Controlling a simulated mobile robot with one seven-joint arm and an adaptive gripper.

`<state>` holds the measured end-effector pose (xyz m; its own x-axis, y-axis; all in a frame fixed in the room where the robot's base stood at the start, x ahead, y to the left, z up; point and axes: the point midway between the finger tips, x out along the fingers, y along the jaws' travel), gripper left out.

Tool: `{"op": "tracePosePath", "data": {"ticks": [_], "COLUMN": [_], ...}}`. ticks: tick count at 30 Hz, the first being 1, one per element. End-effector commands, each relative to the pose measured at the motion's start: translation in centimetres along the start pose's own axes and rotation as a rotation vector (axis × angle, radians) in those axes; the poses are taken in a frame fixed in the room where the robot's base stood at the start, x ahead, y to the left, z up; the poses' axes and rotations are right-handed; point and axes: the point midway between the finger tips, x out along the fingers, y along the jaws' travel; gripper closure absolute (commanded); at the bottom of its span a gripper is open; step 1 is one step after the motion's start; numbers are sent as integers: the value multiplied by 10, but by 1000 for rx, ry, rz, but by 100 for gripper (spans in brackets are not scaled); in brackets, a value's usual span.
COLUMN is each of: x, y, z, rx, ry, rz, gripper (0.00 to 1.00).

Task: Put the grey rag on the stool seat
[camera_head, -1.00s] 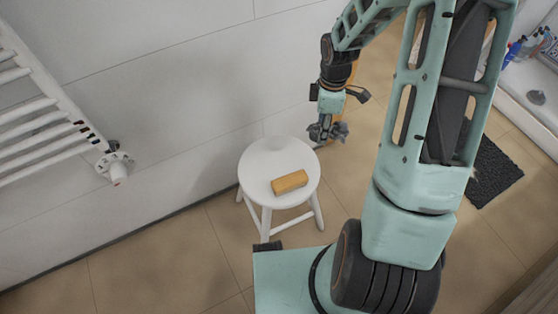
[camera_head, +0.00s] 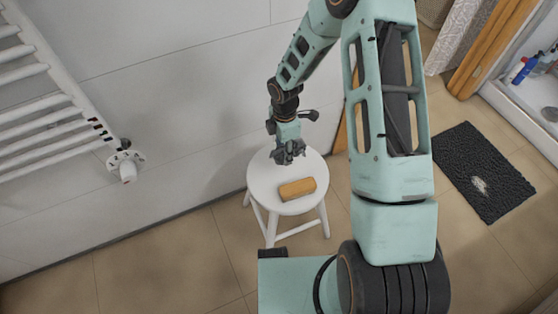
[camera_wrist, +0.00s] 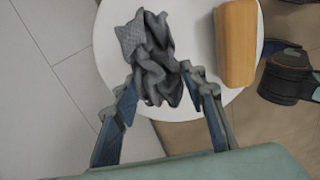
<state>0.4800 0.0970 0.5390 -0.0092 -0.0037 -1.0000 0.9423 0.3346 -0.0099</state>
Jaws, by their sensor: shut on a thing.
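The grey rag (camera_wrist: 152,58) hangs crumpled between the fingers of my gripper (camera_wrist: 158,92) in the wrist view. My gripper (camera_head: 288,158) is shut on it, and both show over the back part of the round white stool seat (camera_head: 262,182) in the head view. In the wrist view the seat (camera_wrist: 190,25) lies behind the rag. The rag appears held above the seat; I cannot tell whether its lower end touches it. In the head view the rag is hard to tell from the dark fingers.
A tan block (camera_head: 297,189) lies on the front right of the seat, beside the rag in the wrist view (camera_wrist: 236,42). A white towel radiator (camera_head: 50,95) is on the wall at left. A dark mat (camera_head: 482,170) lies on the floor at right.

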Motion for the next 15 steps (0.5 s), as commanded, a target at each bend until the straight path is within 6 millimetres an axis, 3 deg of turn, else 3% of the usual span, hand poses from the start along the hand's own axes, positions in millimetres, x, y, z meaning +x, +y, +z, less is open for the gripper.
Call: {"op": "tracePosePath", "data": {"ticks": [8, 15], "x": [18, 52], "y": [9, 11], "z": [-11, -14], "rx": [0, 2], "ry": [0, 0], "rz": [0, -2], "gripper": [71, 71]}}
